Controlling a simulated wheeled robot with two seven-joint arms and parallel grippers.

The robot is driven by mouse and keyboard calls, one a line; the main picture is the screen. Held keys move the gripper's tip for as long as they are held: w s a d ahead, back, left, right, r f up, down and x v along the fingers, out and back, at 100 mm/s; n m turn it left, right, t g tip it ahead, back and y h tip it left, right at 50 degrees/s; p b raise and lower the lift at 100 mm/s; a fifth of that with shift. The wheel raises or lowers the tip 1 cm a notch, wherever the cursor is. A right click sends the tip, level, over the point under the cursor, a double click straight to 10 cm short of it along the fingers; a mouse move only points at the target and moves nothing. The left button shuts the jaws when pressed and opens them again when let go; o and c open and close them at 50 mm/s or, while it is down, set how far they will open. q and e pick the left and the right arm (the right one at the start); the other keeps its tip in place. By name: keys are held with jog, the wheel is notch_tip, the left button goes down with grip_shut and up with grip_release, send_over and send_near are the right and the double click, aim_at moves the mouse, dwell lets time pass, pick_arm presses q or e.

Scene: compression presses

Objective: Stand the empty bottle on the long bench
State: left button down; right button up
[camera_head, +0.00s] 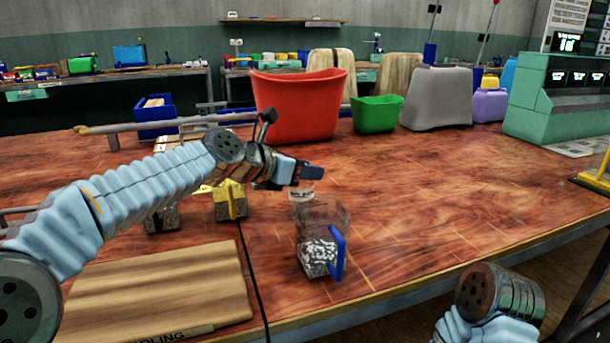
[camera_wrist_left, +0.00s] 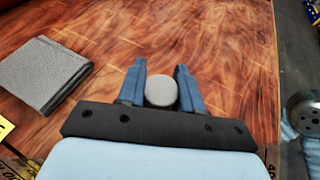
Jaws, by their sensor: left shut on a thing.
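My left gripper (camera_head: 312,173) reaches in from the left over the long bench (camera_head: 450,185), which has a reddish wood-grain top. Its blue fingers are shut on the bottle. In the left wrist view the bottle's round grey cap (camera_wrist_left: 161,92) sits between the two fingers (camera_wrist_left: 161,80). In the head view a small pale, labelled part of the bottle (camera_head: 302,191) shows below the fingers. The gripper hides the rest, and I cannot tell whether its base touches the bench. My right gripper is out of view.
A clear container of grey-white pellets (camera_head: 316,254) with a blue handle stands just in front of the bottle. A wooden board (camera_head: 160,290) lies front left. A red bin (camera_head: 298,105), green bin (camera_head: 377,114) and grey bin (camera_head: 436,98) stand behind. The bench right of the gripper is clear.

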pick_arm(q)
jog(key=c, duration=0.8)
grip_release()
jog(key=shift+o, duration=0.2)
jog(key=v, duration=1.2)
